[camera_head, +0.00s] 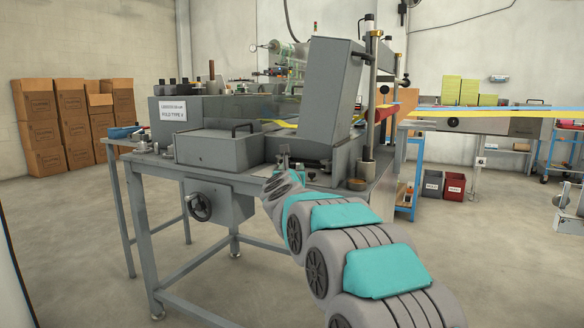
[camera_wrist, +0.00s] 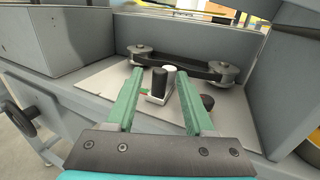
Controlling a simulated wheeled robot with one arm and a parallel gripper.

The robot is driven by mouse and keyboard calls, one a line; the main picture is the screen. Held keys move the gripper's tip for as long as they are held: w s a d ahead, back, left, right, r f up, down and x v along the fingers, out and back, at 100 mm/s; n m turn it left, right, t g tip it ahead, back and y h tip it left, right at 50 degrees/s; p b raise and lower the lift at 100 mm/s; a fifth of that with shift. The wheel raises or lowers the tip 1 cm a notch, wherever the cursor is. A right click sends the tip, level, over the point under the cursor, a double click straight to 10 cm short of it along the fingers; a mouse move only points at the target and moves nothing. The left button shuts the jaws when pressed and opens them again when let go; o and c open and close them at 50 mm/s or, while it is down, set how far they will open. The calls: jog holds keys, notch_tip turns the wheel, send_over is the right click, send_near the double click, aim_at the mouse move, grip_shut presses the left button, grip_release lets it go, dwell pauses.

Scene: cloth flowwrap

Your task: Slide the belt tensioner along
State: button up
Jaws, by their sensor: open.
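In the wrist view the belt tensioner shows as a small pale block with an upright black knob (camera_wrist: 160,82), on a light metal plate (camera_wrist: 95,88). My gripper (camera_wrist: 159,72) is open, with one green finger on each side of the knob. A gap shows on both sides, and I cannot tell how high the fingertips are above the plate. Behind it a black belt (camera_wrist: 182,63) runs between two metal rollers (camera_wrist: 140,52). In the head view my gripper (camera_head: 283,160) is at the front of the grey machine; the tensioner cannot be made out there.
A second dark knob (camera_wrist: 208,101) lies just right of the right finger. Grey housing walls (camera_wrist: 45,38) stand left and right of the plate. In the head view a grey box with a handle (camera_head: 218,150) and a tall hood (camera_head: 328,92) flank the gripper.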

grip_shut()
dwell(0.5)
dwell(1.0)
